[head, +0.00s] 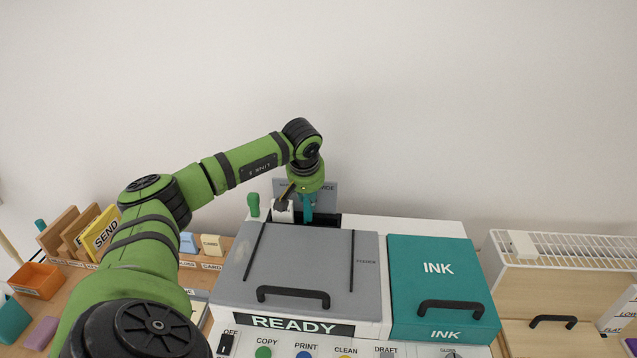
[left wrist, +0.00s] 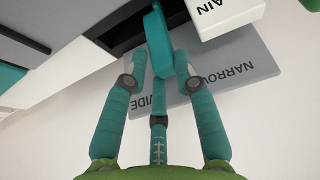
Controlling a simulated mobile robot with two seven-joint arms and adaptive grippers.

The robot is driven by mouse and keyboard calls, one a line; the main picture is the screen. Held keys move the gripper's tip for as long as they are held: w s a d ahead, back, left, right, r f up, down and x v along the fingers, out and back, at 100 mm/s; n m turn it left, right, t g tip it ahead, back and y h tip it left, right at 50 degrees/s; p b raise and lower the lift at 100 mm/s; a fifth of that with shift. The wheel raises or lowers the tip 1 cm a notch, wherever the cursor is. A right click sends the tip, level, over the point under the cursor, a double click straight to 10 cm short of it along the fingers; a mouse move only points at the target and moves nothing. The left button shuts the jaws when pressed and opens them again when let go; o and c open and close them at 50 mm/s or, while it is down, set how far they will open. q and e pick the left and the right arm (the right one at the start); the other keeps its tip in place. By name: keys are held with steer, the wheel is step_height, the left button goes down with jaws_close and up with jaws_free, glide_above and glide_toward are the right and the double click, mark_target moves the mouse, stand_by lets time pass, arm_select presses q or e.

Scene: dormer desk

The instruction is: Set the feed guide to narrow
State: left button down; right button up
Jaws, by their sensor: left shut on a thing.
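The teal feed guide (left wrist: 159,42) stands in a dark slot at the back of the machine. My left gripper (left wrist: 156,65) is shut on it, with a finger on each side. In the head view my left gripper (head: 306,196) reaches down behind the grey lid and partly hides the guide. A grey label plate (left wrist: 240,75) behind the guide reads NARROW and WIDE. The guide and gripper are at the WIDE side and partly cover that word. My right gripper is not in view.
A white block (left wrist: 228,14) ending in "AIN" stands close beside the guide. A green knob (head: 254,204) is left of the slot. The grey lid (head: 300,260) and teal INK cover (head: 440,255) lie in front. A wire rack (head: 560,245) stands at right.

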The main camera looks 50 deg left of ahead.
arm_select(q)
steer(key=shift+w+r, duration=0.1)
steer(key=c, duration=1.1)
jaws_free()
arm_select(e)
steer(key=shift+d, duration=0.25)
arm_select(q)
steer(key=shift+d, duration=0.1)
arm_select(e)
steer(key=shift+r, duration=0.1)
